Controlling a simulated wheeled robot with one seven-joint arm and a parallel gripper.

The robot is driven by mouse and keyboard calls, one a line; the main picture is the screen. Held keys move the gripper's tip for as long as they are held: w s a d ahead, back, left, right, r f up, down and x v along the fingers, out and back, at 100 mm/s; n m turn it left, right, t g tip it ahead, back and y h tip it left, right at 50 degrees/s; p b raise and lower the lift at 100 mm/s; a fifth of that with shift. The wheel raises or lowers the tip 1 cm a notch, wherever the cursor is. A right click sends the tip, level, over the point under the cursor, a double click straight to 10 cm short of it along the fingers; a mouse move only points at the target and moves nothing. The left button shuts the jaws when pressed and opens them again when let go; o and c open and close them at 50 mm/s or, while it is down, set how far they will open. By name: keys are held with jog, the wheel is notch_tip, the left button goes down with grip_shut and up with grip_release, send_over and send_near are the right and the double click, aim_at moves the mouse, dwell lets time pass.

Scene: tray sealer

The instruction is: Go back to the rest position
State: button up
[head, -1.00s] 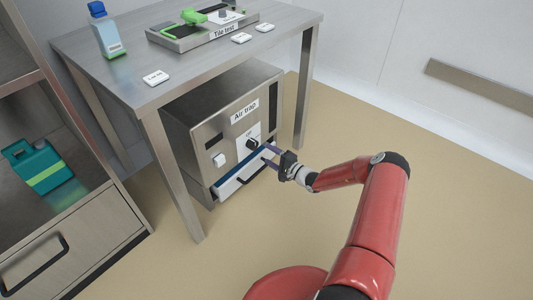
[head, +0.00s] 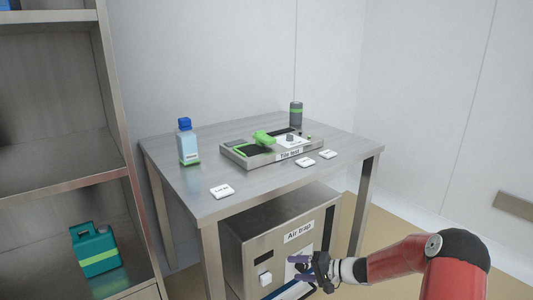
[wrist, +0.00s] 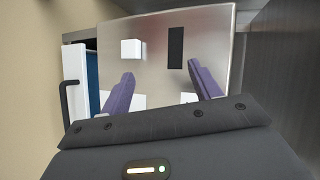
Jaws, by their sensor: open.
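My gripper (head: 291,268) is in front of the steel air trap box (head: 250,243) under the table. Its purple fingers are apart with nothing between them, and they also show in the wrist view (wrist: 161,75). The fingers overlap the front panel in view; I cannot tell whether they touch it. A white drawer (wrist: 74,78) with a dark handle and a blue inside stands out from the box. In the head view the arm and the lower edge hide most of it.
The steel table (head: 205,187) above carries a blue-capped bottle (head: 188,145), a tile test device (head: 240,158), a grey cylinder (head: 296,114) and several white labels. A shelf (head: 65,170) with a teal jug (head: 95,250) stands at left. Floor shows at right.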

jog(key=s+a+r+n+g+h, duration=0.15)
jog(key=s+r+h, duration=0.25)
jog(key=s+r, duration=0.45)
jog(key=s+a+r+n+g+h, duration=0.1)
jog(key=s+r+n+g+h, duration=0.2)
jog(key=s+r, duration=0.55)
jog(key=s+d+r+t+h, duration=0.2)
jog(key=s+d+r+h, duration=0.1)
jog(key=s, duration=0.6)
jog(key=s+d+r+t+h, duration=0.2)
jog(key=s+d+r+h, duration=0.1)
jog(key=s, duration=0.7)
notch_tip(320, 180, up, 2)
jog(key=shift+d+m, duration=0.35)
jog(key=shift+d, duration=0.1)
jog(key=shift+t, duration=0.25)
